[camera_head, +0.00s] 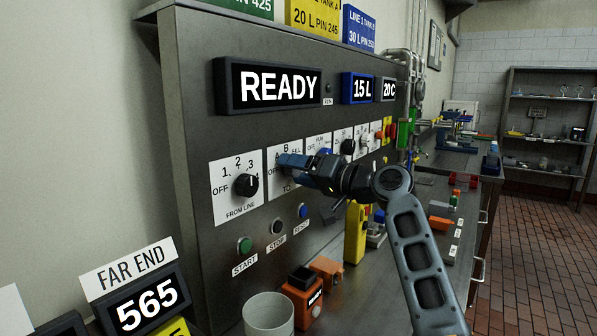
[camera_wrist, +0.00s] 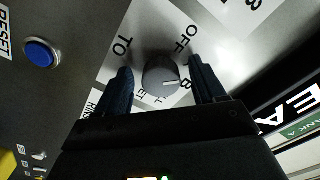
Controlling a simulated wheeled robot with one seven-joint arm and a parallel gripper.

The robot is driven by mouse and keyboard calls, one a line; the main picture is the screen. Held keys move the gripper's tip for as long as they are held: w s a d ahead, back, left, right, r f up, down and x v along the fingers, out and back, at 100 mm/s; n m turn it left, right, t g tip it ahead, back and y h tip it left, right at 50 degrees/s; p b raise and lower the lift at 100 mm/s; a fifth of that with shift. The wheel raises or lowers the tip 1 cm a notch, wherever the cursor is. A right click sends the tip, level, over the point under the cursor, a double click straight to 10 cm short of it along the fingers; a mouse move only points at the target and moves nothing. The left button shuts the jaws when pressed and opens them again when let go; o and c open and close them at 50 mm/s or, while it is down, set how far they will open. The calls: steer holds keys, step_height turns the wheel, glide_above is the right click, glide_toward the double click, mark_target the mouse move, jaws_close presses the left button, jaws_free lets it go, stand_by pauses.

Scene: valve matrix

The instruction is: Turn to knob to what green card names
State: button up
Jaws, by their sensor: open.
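The green card (camera_head: 238,6) is at the top left of the panel in the head view, cut off by the picture's edge; only "PIN 425" shows on it. The FROM LINE knob (camera_head: 245,186) is black, on a white plate marked OFF, 1, 2, 3. The TO knob (camera_wrist: 163,76) is grey and round in the wrist view, with OFF and B marked near it; its light line seems to lie toward the B. My gripper (camera_wrist: 163,80) is open, with one finger on each side of the TO knob. Contact cannot be told. In the head view my gripper (camera_head: 284,163) covers this knob.
Below the knobs are the green START (camera_head: 245,245), STOP (camera_head: 277,226) and blue RESET (camera_head: 303,211) buttons. More knob plates continue right. The display (camera_head: 278,86) reads READY. A white cup (camera_head: 268,314), an orange box (camera_head: 303,296) and a yellow object (camera_head: 356,232) stand below.

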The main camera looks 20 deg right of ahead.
steer(key=b+v, duration=0.1)
steer(key=v, duration=0.6)
steer(key=shift+s+d, duration=0.25)
steer(key=shift+s, duration=0.05)
steer(key=shift+d, duration=0.1)
stand_by(0.3)
